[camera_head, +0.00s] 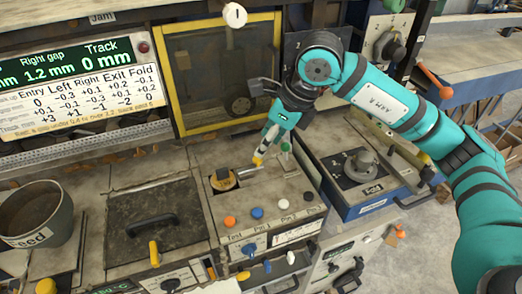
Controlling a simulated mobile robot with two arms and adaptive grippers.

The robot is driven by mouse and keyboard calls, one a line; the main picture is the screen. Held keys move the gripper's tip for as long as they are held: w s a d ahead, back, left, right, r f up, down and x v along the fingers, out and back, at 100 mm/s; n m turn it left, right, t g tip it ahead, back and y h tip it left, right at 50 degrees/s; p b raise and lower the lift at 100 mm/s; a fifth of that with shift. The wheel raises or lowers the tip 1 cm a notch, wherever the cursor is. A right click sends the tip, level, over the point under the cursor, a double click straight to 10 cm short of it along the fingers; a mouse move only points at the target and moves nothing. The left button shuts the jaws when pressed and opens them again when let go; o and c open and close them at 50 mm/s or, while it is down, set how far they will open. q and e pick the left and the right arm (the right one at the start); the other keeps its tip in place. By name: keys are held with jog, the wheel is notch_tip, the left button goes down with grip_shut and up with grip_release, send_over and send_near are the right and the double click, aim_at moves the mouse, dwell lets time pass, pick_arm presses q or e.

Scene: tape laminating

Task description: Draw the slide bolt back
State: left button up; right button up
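My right gripper (259,120) reaches in from the right, over the worktop in front of the yellow-framed window. One finger points left and the other, teal, points down, so it looks open. The lower finger ends close to a small yellow tip (257,159); whether they touch, I cannot tell. Just left and below is a recess with a round yellowish piece (223,180) and a short pale rod (249,171) beside it. I cannot tell for sure which part is the slide bolt. My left gripper is not in view.
A hatch lid (135,234) with a black handle (152,225) lies left of the recess. Coloured buttons, including a blue one (257,213), sit in front. A green-topped post (286,148) stands near the gripper. A grey bucket (38,208) is far left, a blue-sided box (365,208) right.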

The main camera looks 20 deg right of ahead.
jog(key=v, duration=0.6)
jog(key=shift+r, duration=0.3)
jog(key=shift+s+f, duration=0.1)
